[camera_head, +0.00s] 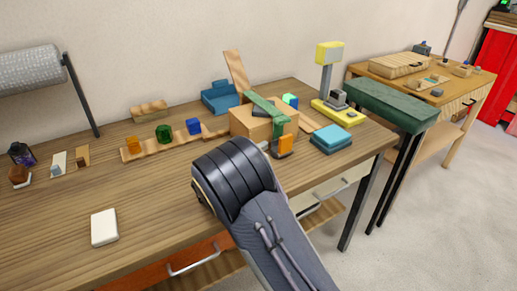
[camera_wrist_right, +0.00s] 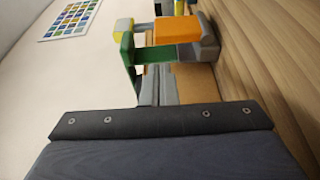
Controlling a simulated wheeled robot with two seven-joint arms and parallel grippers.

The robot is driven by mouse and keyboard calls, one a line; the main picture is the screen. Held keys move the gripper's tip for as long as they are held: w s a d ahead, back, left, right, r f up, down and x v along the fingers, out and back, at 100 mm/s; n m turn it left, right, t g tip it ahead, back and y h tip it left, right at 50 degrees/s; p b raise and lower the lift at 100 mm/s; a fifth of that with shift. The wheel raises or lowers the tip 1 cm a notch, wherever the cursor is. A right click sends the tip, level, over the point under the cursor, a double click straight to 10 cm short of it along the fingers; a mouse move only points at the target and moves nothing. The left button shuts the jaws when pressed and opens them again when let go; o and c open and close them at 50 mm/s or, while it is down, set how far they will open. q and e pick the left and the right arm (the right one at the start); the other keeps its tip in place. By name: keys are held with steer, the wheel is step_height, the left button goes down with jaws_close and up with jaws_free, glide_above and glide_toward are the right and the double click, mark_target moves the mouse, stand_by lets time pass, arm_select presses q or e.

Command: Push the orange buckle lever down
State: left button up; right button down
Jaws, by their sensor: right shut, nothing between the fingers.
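The orange buckle lever (camera_head: 285,144) stands at the front side of a wooden box (camera_head: 251,121), below a green strap (camera_head: 267,112) that runs over the box. In the right wrist view the lever (camera_wrist_right: 177,30) shows as an orange block held in a grey mount (camera_wrist_right: 205,45), beside the green strap (camera_wrist_right: 157,50). My right gripper (camera_wrist_right: 156,72) is shut and empty, with its grey fingers pointing toward the strap and lever. I cannot tell whether it touches them. In the head view my right arm hides most of this gripper. My left gripper is not in view.
A wooden strip with coloured blocks (camera_head: 165,146) lies to the left. A white block (camera_head: 104,227) lies near the front. The table's left middle is clear.

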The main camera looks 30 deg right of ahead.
mark_target(284, 141)
steer(key=x, duration=0.6)
steer(key=shift+d+p, duration=0.3)
steer(key=shift+p, duration=0.05)
steer(key=shift+f+b, duration=0.2)
steer(key=shift+b, duration=0.4)
steer(key=s+m+b, duration=0.1)
steer(key=m+b, duration=0.1)
steer(key=b, duration=0.4)
steer(key=s+m+h+b, duration=0.1)
steer(key=m+b, duration=0.1)
steer(key=b, duration=0.4)
steer(key=shift+s+d+f+m+h, duration=0.1)
steer(key=shift+s+f+m+h, duration=0.1)
steer(key=shift+s+m+h, duration=0.15)
steer(key=shift+s+r+b, duration=0.1)
steer(key=shift+s+b, duration=0.55)
steer(key=shift+b, duration=0.5)
